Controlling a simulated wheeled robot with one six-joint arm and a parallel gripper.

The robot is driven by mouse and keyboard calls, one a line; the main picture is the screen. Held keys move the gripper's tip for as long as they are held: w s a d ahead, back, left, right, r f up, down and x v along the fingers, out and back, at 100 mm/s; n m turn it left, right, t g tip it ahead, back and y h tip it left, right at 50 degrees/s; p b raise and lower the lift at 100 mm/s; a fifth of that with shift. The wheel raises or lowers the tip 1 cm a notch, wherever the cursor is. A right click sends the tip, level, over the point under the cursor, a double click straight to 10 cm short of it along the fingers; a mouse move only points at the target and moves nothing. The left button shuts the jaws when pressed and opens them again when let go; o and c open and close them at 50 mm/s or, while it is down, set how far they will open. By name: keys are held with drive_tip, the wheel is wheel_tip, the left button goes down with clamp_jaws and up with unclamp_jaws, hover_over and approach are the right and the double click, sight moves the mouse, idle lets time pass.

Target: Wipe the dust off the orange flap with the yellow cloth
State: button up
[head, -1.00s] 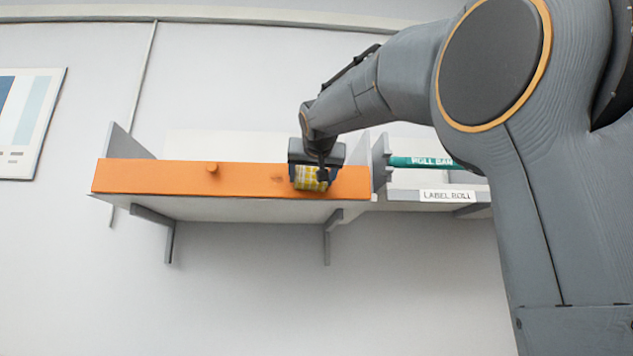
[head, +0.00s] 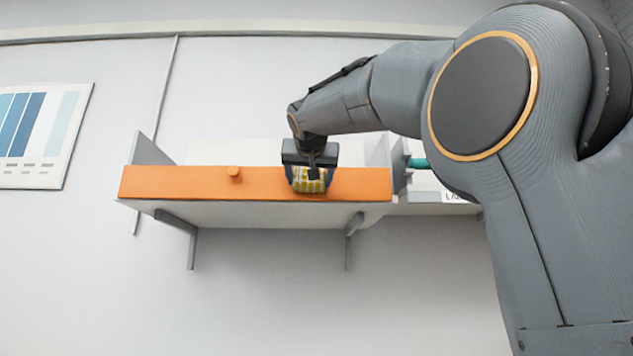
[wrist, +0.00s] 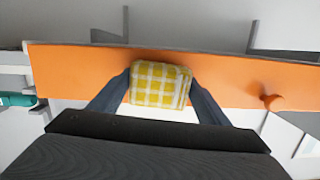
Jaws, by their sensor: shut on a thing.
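The orange flap (head: 200,184) is the long front of a wall shelf, with a round orange knob (head: 234,172) left of its middle. It also spans the wrist view (wrist: 230,80). My gripper (head: 310,180) is shut on the yellow-and-white checked cloth (head: 309,186), which is bunched between both fingers in the wrist view (wrist: 160,85). The cloth is in front of the flap, right of the knob in the head view, and seems to touch it. The flap behind the cloth is hidden. I see no clear dust on the visible part.
Grey side panels (head: 152,150) and brackets (head: 191,250) frame the shelf. A neighbouring shelf at the right holds a green roll (head: 417,163), partly behind my arm. A striped chart (head: 40,135) hangs at the left. The wall below is clear.

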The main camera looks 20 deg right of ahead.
drive_tip(key=a, duration=0.1)
drive_tip(key=w+a, duration=0.1)
drive_tip(key=a, duration=0.3)
drive_tip(key=shift+w+a+b, duration=0.1)
drive_tip(key=shift+w+b, duration=0.25)
drive_tip(key=shift+w, duration=0.05)
idle(0.3)
drive_tip(key=f+b+v, duration=0.1)
drive_tip(key=b+v, duration=0.2)
drive_tip(key=v, duration=0.3)
drive_tip(key=shift+s+a, duration=0.1)
drive_tip(key=shift+a, duration=0.05)
idle(0.4)
drive_tip(key=b+v, duration=0.1)
drive_tip(key=v, duration=0.1)
drive_tip(key=shift+s+a+f+b, duration=0.1)
drive_tip(key=shift+s+f+b, duration=0.05)
drive_tip(key=shift+s+b, duration=0.2)
idle(0.3)
